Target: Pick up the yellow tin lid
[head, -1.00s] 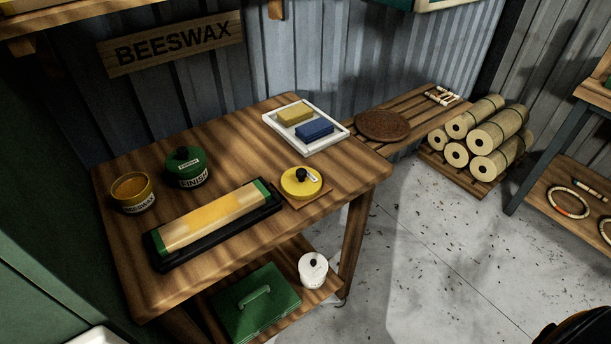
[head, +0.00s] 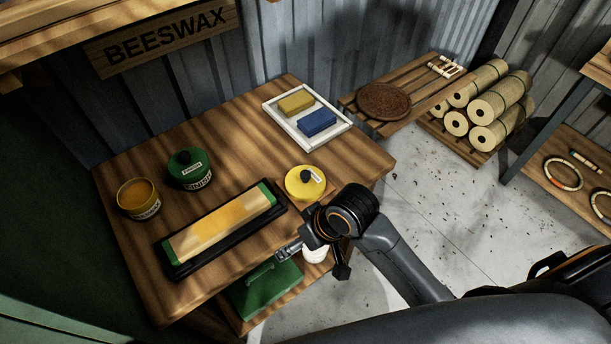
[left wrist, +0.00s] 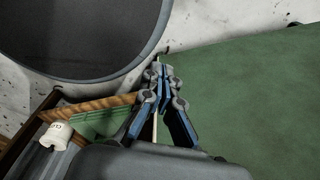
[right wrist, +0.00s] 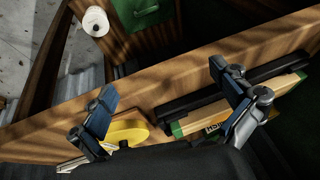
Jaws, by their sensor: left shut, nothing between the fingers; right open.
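The yellow tin lid (head: 298,184), round with a black knob and a pale label, lies on a small wooden board near the right front of the workbench (head: 225,145). My right gripper (head: 314,262) is open and empty near the front edge, just in front of the lid. In the right wrist view the lid (right wrist: 133,130) shows partly behind the left finger of this gripper (right wrist: 163,84); I see no contact for certain. My left gripper (left wrist: 161,75) is shut and empty in the left wrist view, away from the lid; it is not in the head view.
A long waxed block in a black tray (head: 222,228) lies left of the lid. An open beeswax tin (head: 138,205), a green finish tin (head: 188,172) and a white tray (head: 341,136) stand farther off. A green box (head: 265,290) sits on the lower shelf.

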